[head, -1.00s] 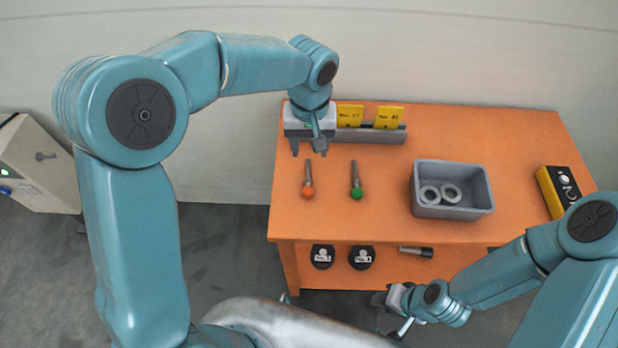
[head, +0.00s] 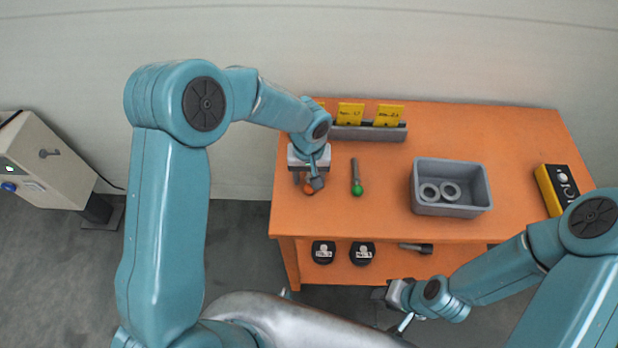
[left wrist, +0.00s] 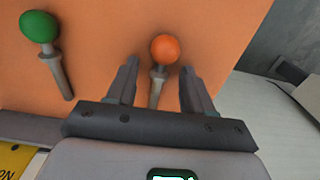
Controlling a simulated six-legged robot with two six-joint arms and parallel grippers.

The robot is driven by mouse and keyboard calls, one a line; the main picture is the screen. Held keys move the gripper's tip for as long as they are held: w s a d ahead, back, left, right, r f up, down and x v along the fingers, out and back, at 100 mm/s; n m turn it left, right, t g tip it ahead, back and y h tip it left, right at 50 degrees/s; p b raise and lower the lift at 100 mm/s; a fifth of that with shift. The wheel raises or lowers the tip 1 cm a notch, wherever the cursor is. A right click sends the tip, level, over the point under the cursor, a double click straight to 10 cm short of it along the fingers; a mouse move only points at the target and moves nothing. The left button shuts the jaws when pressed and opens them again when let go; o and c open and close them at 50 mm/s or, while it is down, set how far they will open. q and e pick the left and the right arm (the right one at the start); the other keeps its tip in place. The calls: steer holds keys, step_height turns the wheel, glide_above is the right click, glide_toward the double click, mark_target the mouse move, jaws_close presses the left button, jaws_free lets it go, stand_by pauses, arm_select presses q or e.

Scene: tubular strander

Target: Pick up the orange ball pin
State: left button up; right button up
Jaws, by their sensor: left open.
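The orange ball pin (left wrist: 164,49) lies on the orange table, its grey shank pointing back toward my left gripper in the left wrist view. My left gripper (left wrist: 158,80) is open, with one finger on each side of the pin's shank and the ball just beyond the fingertips. Whether the fingers touch the pin I cannot tell. In the head view the left gripper (head: 309,184) covers most of the pin; a bit of the orange ball (head: 308,188) shows. My right gripper (head: 392,305) is low in front of the table; its jaws are too unclear to read.
A green ball pin (head: 356,188) lies right of the orange one. A grey bin (head: 452,210) holds two rings. A grey rack (head: 366,132) with yellow cards stands behind. A yellow-black control box (head: 556,190) sits at the right. Black round items (head: 323,252) lie on the lower shelf.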

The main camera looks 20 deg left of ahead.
arm_select(q)
steer(key=shift+c, duration=0.3)
jaws_close()
steer(key=shift+r, duration=0.15)
